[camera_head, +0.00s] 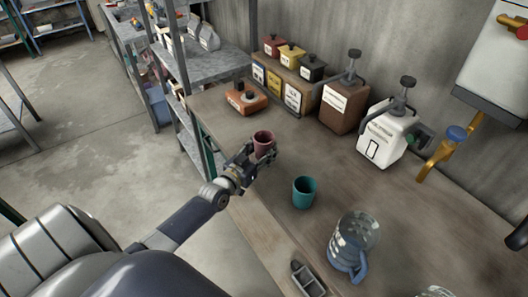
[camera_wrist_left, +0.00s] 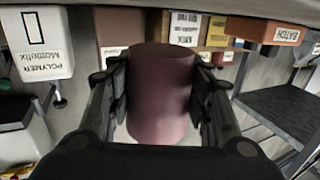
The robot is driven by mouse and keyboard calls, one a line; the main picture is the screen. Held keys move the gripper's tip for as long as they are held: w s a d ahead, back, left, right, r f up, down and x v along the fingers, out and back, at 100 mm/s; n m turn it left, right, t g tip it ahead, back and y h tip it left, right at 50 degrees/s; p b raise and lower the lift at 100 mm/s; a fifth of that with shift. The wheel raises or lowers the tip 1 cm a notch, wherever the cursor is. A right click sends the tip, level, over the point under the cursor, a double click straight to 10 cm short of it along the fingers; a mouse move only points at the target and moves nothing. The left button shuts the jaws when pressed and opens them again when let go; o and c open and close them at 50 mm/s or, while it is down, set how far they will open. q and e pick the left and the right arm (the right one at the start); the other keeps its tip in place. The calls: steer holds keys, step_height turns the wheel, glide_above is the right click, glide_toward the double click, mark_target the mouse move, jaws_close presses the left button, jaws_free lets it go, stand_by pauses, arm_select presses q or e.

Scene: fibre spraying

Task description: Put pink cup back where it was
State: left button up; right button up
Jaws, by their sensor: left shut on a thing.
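The pink cup (camera_head: 264,143), a dull dark pink, is in my left gripper (camera_head: 250,158) near the left edge of the workbench in the head view. The left gripper's fingers close on both sides of the cup. In the left wrist view the cup (camera_wrist_left: 160,95) fills the middle, between the two fingers (camera_wrist_left: 160,100). I cannot tell whether the cup touches the bench. A teal cup (camera_head: 304,192) stands on the bench to the right of the pink cup. My right gripper is not clearly in view.
The wooden bench (camera_head: 245,215) carries a clear jug with a blue handle (camera_head: 352,245) and a dark tray (camera_head: 308,280) in front. An orange box (camera_head: 246,97), a brown dispenser (camera_head: 343,100) and a white dispenser (camera_head: 385,132) stand behind. Bare bench lies around the teal cup.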

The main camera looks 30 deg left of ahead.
mark_target(264, 153)
arm_select(q)
steer(key=shift+w+a, duration=0.3)
steer(key=shift+w, duration=0.25)
steer(key=f, duration=0.3)
steer(key=shift+w+a, duration=0.15)
steer(key=shift+w, duration=0.05)
steer(key=shift+f, duration=0.35)
arm_select(e)
steer(key=shift+s+a+f, duration=0.1)
steer(key=shift+s+a, duration=0.1)
steer(key=shift+s, duration=0.3)
steer(key=shift+s+a, duration=0.15)
steer(key=shift+s, duration=0.35)
steer(key=shift+w, duration=0.15)
arm_select(q)
steer(key=o, duration=1.1)
steer(key=shift+f, duration=0.1)
arm_select(e)
steer(key=shift+w+d, duration=0.15)
steer(key=shift+d, duration=0.1)
